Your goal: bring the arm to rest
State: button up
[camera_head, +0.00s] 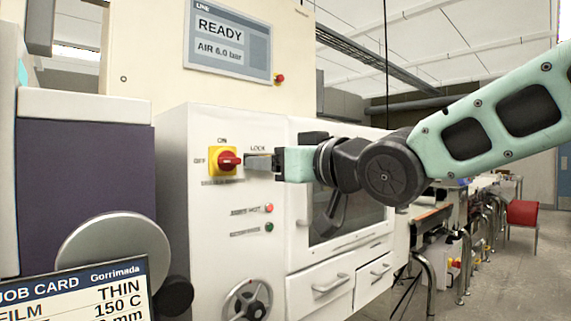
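My arm (500,115) comes in from the right edge and reaches left across the front of a white machine cabinet. My gripper (250,163) is at its end, with its fingers just right of the red rotary switch (229,160) on a yellow plate. The fingertips look very near or touching the knob; I cannot tell which. The knob points sideways, with ON marked above, OFF at the left and LOCK at the upper right. I cannot tell whether the fingers are apart or together.
The display (229,42) above reads READY, AIR 6.0 bar. Below the switch are two indicators (268,208) and a handwheel (247,303). A job card (75,295) and roller (115,255) stand at the lower left. Drawers (320,290) and open floor lie right.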

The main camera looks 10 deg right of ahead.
jog(key=shift+v, duration=0.85)
